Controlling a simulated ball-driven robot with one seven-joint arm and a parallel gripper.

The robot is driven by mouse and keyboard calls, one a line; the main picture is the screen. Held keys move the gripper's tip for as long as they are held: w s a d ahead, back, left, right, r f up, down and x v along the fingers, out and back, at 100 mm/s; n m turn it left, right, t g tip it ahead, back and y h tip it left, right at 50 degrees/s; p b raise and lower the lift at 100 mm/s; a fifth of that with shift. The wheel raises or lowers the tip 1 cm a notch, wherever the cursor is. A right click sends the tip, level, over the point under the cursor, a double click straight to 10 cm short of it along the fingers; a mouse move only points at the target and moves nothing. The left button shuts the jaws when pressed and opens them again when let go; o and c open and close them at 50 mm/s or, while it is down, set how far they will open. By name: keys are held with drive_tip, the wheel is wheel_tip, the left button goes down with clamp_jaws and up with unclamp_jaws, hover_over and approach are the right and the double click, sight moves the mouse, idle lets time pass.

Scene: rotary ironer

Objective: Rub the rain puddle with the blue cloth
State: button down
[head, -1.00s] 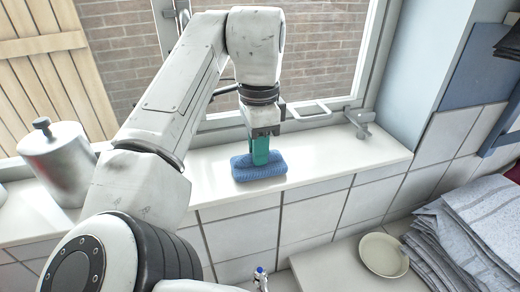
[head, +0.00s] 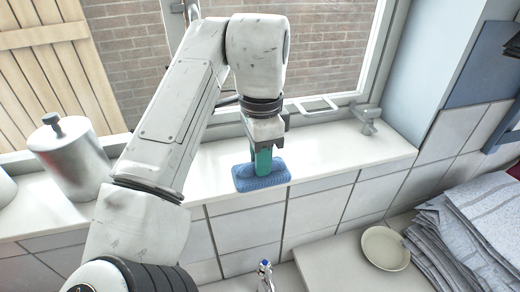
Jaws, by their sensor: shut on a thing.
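The blue cloth (head: 262,178) is a flat pad with a green grip (head: 263,160) on top. It lies against the white window sill (head: 325,150) near its front edge. My gripper (head: 264,138) comes down from above and is shut on the green grip. I cannot make out the rain puddle; the cloth and my arm may hide part of the sill.
A metal canister (head: 70,158) stands at the left of the sill. The window frame and a latch (head: 367,118) bound the sill behind. Below right are a pale dish (head: 385,248) and folded grey cloths (head: 480,220). A blue-topped tap (head: 265,270) stands below. The sill right of the cloth is clear.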

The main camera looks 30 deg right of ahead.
drive_tip(key=shift+s+d+f, duration=0.15)
drive_tip(key=shift+f, duration=0.1)
drive_tip(key=shift+r, duration=0.15)
drive_tip(key=shift+d+r+p, duration=0.2)
drive_tip(key=shift+r+p, duration=0.8)
drive_tip(key=shift+r, duration=2.05)
wheel_tip(320, 180, up, 3)
